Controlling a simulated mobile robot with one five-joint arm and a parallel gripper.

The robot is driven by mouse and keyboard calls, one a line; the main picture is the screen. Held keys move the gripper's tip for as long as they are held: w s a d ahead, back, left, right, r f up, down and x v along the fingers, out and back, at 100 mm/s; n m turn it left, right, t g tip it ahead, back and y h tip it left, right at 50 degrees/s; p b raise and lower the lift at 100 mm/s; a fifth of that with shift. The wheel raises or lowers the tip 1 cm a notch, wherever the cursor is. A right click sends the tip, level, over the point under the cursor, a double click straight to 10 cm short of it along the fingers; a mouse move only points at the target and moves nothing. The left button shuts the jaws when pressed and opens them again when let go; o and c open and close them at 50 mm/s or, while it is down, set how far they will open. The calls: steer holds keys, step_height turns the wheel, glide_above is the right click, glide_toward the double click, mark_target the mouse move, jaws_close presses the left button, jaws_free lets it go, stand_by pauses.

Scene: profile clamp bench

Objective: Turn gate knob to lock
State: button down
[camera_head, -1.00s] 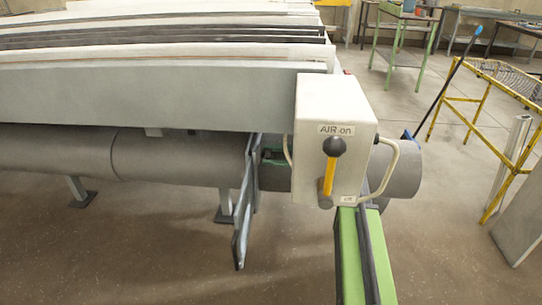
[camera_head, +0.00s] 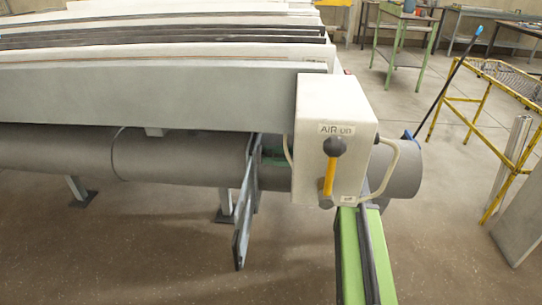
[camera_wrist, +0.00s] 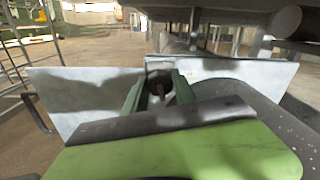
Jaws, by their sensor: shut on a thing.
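In the wrist view, the two green fingers of my gripper (camera_wrist: 158,95) stand on either side of a small dark round knob (camera_wrist: 158,78) and are shut on it. Most of the knob is hidden by the fingers and the dark bar in front. Light grey plates (camera_wrist: 95,98) lie to the left and right of it. In the head view, a narrow grey plate (camera_head: 242,215) hangs tilted below the bench edge, left of a white box. My gripper's fingertips and the knob cannot be made out there; the box and plate block that area.
The white box (camera_head: 312,100), labelled for air, carries a yellow lever (camera_head: 329,180) and a pale side handle (camera_head: 392,165). A thick grey pipe (camera_head: 180,158) runs under the bench. A yellow trolley (camera_head: 495,85) stands at the right. Floor in front is clear.

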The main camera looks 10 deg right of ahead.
steer(key=shift+w, duration=0.1)
steer(key=c, duration=1.1)
jaws_free()
steer(key=shift+d, duration=0.1)
steer(key=v, duration=1.7)
steer(key=shift+d+r, duration=0.1)
